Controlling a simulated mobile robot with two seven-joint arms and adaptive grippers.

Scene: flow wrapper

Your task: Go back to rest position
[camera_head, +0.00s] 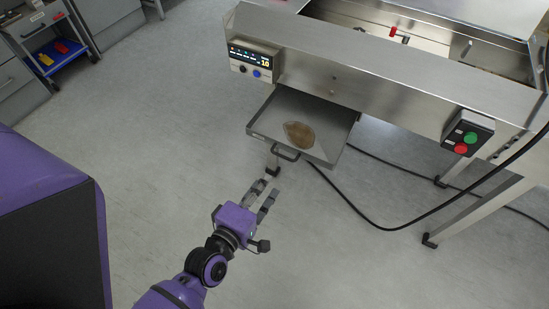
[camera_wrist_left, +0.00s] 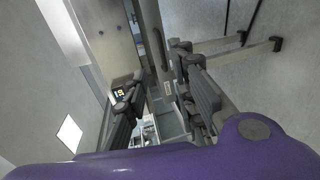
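My left gripper (camera_head: 266,192) reaches up from the bottom of the head view. Its two fingers are apart with nothing between them. It is near the handle of the open drawer (camera_head: 258,134) of the flow wrapper (camera_head: 330,72), apart from it in the picture. A brown round item (camera_head: 299,134) lies in the drawer. In the left wrist view the left gripper's fingers (camera_wrist_left: 160,100) are also spread, with a gap between them. My right gripper is not in view.
A control panel (camera_head: 251,62) with a display is on the machine's left, and a red and green button box (camera_head: 467,133) on its right. A black cable (camera_head: 385,226) loops across the floor. A cart (camera_head: 55,45) stands at the upper left. Open floor surrounds my left arm.

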